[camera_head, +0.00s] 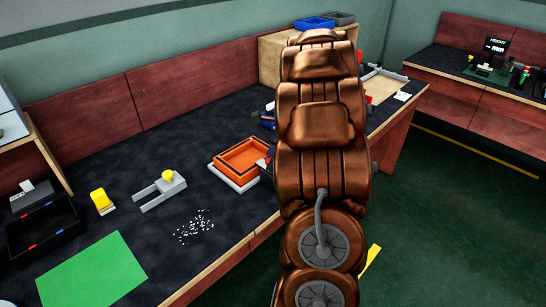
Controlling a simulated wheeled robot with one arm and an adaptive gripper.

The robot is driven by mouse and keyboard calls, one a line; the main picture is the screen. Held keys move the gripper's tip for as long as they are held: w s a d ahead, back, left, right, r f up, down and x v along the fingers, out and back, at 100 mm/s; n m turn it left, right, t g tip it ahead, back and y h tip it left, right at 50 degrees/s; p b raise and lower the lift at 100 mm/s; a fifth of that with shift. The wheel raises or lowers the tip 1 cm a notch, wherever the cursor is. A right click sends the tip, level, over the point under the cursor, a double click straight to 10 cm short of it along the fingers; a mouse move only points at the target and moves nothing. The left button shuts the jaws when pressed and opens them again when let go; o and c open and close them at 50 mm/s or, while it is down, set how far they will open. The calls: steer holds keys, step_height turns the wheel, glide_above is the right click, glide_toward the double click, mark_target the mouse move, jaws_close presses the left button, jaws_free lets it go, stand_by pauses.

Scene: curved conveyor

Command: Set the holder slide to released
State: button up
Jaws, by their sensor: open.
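A grey forked fixture (160,190) with a yellow knob (168,176) lies on the dark bench top, left of the orange tray. It may be the holder with its slide; I cannot tell for sure, nor read its setting. My copper arm fills the middle of the view, right of this fixture and apart from it. My gripper does not show; the arm hides whatever lies behind it.
An orange tray (216,165) stands close to the left of my arm. White bits (194,227), a yellow block (101,201), a green sheet (92,272) and a black bin (42,235) lie on the bench. Green floor (450,225) is clear at right.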

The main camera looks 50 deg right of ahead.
jaws_close()
stand_by(0.4)
